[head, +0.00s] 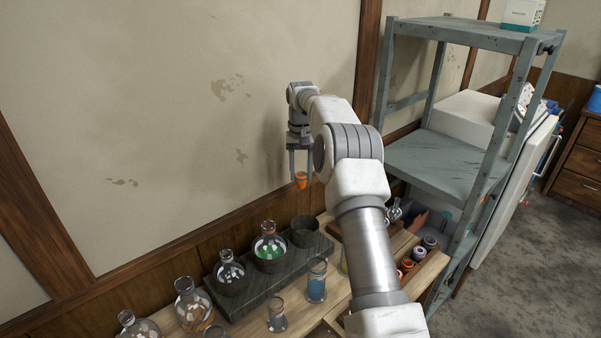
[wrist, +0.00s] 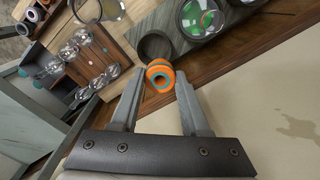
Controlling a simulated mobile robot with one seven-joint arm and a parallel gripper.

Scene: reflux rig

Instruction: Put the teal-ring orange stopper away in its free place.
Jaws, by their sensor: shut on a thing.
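The orange stopper with a teal ring (head: 300,182) is held up in the air between the fingers of my gripper (head: 301,174). In the wrist view the stopper (wrist: 160,77) sits between the two fingertips, its teal ring facing the camera. My gripper points down, near the wall and above the back of the bench. Several more stoppers (head: 406,264) stand in a row at the right of the bench, partly beside my arm. A free place in that row cannot be made out; my arm hides part of the bench.
A dark rack (head: 240,318) holds round flasks, one with green liquid (head: 270,254), and an empty dark ring holder (head: 305,232) below my gripper. A cylinder with blue liquid (head: 316,282) stands in front. A grey metal shelf (head: 440,160) rises at the right. A wooden box holds glassware (wrist: 104,42).

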